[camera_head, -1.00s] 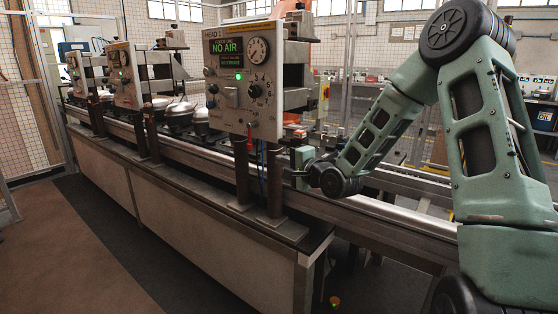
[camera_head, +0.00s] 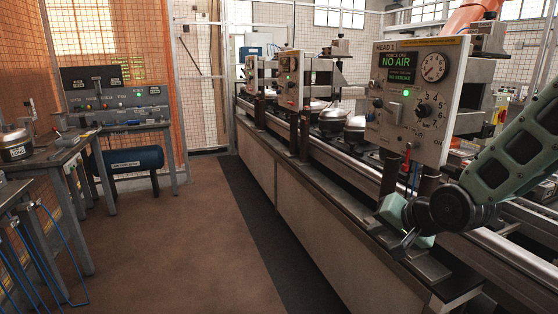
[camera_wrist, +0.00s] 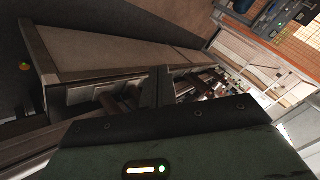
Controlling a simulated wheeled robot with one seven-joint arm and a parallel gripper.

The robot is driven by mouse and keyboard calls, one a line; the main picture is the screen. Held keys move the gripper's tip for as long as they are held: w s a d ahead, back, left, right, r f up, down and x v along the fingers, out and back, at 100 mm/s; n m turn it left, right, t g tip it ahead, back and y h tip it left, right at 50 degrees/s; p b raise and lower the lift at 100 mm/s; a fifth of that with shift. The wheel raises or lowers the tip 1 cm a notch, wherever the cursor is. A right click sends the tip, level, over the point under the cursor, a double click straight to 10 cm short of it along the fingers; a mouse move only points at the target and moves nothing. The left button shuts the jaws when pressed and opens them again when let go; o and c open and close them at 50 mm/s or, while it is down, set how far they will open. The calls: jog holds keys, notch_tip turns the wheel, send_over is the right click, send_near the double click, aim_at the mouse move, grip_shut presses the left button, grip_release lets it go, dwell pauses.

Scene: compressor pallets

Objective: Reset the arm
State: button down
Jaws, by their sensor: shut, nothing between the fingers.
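My gripper (camera_head: 404,243) is in front of the bench at the right of the head view, close to the foot of the HEAD 1 panel (camera_head: 417,100). It holds nothing. In the wrist view its dark fingers (camera_wrist: 158,86) are together, with the bench behind them, tilted in the picture. The HEAD 1 panel reads NO AIR and has a round gauge.
The long bench (camera_head: 310,206) runs away to the back, with more panels (camera_head: 291,80) and metal domed compressors (camera_head: 333,121) on it. A control desk (camera_head: 125,122) with a blue tank (camera_head: 134,160) stands at the left. The brown floor (camera_head: 185,235) between is clear.

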jog(key=s+a+r+n+g+h, duration=0.1)
jog(key=s+a+n+g, duration=0.1)
jog(key=s, duration=0.8)
jog(key=s+a+r+n+g+h+p, duration=0.1)
jog(key=s+a+n+g, duration=0.2)
jog(key=s+n, duration=0.3)
jog(key=s+a+r+n+g+h+p, duration=0.1)
jog(key=s+n, duration=0.4)
jog(key=s, duration=0.8)
jog(key=a+g, duration=0.1)
jog(key=g, duration=0.1)
jog(key=shift+s+a+r+g, duration=0.3)
jog(key=shift+a+g, duration=0.1)
